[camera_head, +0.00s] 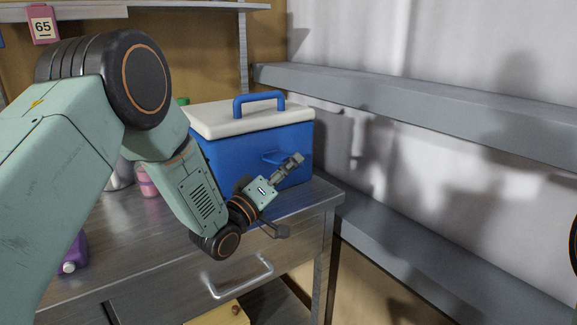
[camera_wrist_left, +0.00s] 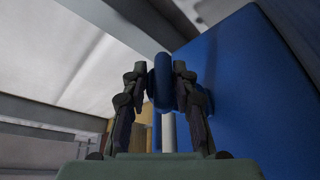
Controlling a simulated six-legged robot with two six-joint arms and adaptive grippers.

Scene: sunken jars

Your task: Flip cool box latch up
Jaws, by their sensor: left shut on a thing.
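The cool box (camera_head: 235,145) is blue with a white lid and a blue top handle, and stands on the metal counter with its lid down. A blue latch or side handle (camera_head: 275,157) sticks out from its front face. My left gripper (camera_head: 296,160) is at the right end of this part. In the left wrist view, the blue box face (camera_wrist_left: 245,75) fills the right side. The gripper's fingers (camera_wrist_left: 160,85) are shut on the blue latch (camera_wrist_left: 162,82), one finger on each side. My right gripper is not in view.
The metal counter (camera_head: 145,235) has a drawer handle (camera_head: 240,278) on its front. Pink (camera_head: 147,182) and purple (camera_head: 73,252) bottles stand at left. Grey shelves (camera_head: 430,105) run along the right wall.

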